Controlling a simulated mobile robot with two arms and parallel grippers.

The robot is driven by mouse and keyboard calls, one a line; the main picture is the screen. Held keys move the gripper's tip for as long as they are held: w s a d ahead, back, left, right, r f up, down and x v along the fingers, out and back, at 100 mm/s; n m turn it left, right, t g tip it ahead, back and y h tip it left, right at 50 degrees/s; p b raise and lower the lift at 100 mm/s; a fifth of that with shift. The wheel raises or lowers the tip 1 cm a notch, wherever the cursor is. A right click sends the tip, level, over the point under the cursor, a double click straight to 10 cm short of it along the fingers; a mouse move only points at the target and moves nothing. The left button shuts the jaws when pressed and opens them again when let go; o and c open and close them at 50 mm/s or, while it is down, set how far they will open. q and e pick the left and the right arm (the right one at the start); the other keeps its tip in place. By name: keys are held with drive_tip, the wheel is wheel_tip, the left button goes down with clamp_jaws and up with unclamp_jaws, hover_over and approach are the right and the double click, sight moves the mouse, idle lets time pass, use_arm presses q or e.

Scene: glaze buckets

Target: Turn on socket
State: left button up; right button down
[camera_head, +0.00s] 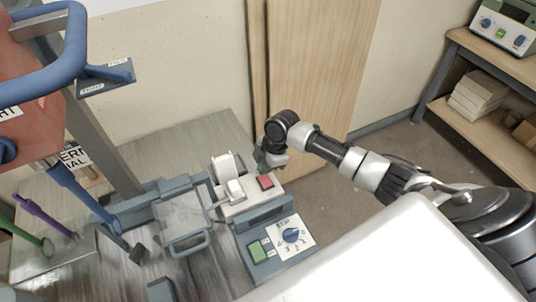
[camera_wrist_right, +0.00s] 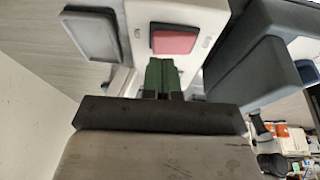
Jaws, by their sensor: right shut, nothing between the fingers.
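The socket is a white power strip (camera_head: 236,208) lying on the bench, with a red switch (camera_head: 265,182) at its right end. The strip (camera_wrist_right: 199,18) and its red switch (camera_wrist_right: 174,41) also show close up in the right wrist view. My right gripper (camera_head: 266,164) is just behind the switch, at the strip's far right end. In the wrist view its green fingertips (camera_wrist_right: 161,74) are together and empty, close to the switch's edge. I cannot tell whether they touch it. My left gripper is not in view.
A grey-blue device with a dial (camera_head: 291,235) and green button (camera_head: 257,250) stands in front of the strip. A clear-lidded box (camera_head: 183,218) is to the left. White plugs (camera_head: 224,166) rise from the strip. Wooden shelves (camera_head: 495,60) stand far right.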

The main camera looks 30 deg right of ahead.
drive_tip(key=shift+w+f, duration=0.15)
drive_tip(key=shift+f, duration=0.8)
